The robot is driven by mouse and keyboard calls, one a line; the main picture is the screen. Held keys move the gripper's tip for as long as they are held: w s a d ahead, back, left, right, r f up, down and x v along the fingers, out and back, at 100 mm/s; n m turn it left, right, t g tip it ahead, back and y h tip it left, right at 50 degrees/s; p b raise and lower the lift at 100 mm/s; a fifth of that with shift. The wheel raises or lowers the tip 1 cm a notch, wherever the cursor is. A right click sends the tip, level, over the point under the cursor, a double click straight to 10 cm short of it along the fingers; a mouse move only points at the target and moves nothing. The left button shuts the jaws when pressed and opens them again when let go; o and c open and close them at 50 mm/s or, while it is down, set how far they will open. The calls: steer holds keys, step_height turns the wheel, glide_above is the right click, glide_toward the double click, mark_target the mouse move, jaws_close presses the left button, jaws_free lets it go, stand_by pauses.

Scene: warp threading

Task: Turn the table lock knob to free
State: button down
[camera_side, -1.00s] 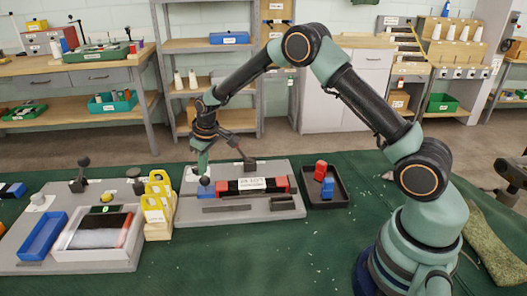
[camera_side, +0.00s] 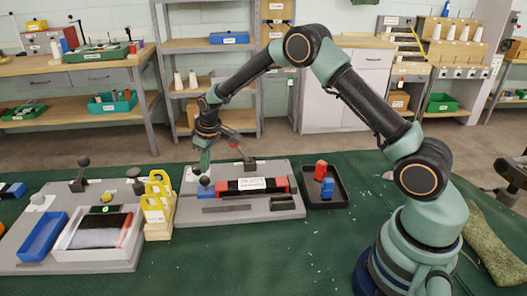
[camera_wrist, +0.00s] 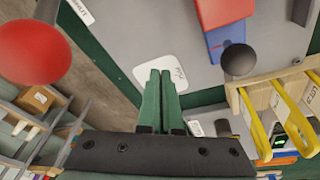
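My gripper (camera_side: 203,166) points down over the back left corner of the middle grey board (camera_side: 240,213). In the wrist view its two green fingers (camera_wrist: 163,72) lie side by side with nothing visible between them. A white plate with small dark writing (camera_wrist: 165,68) lies under the fingertips; the writing is not legible. A dark ball knob (camera_wrist: 239,60) stands beside a blue block (camera_wrist: 226,38), to the right of the fingers; it also shows in the side view (camera_side: 204,181). A red ball (camera_wrist: 35,52) is at the upper left. I cannot tell which is the table lock knob.
Yellow holders (camera_side: 158,203) stand left of the board. A dark tray (camera_side: 327,198) with red and blue pieces lies to its right. A black roll with red ends (camera_side: 252,186) lies on the board. Green cloth in front is clear.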

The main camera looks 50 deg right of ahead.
steer(key=shift+w+d, duration=0.3)
steer(key=shift+d, duration=0.15)
stand_by(0.4)
steer(key=shift+s+d, duration=0.1)
steer(key=shift+s, duration=0.05)
steer(key=shift+s+d, duration=0.15)
steer(key=shift+s, duration=0.05)
steer(key=w+v, duration=0.1)
steer(key=v, duration=0.4)
steer(key=shift+r, duration=0.55)
steer(key=shift+s+a+f, duration=0.1)
steer(key=shift+a+f, duration=0.15)
steer(key=shift+f, duration=0.7)
steer(key=shift+s+a+f, duration=0.1)
steer(key=shift+a+f, duration=0.2)
steer(key=shift+f, duration=0.6)
steer(key=shift+s+a+f, duration=0.1)
steer(key=shift+a+f, duration=0.15)
steer(key=shift+f, duration=0.7)
steer(key=shift+w+f, duration=0.1)
steer(key=shift+f, duration=0.15)
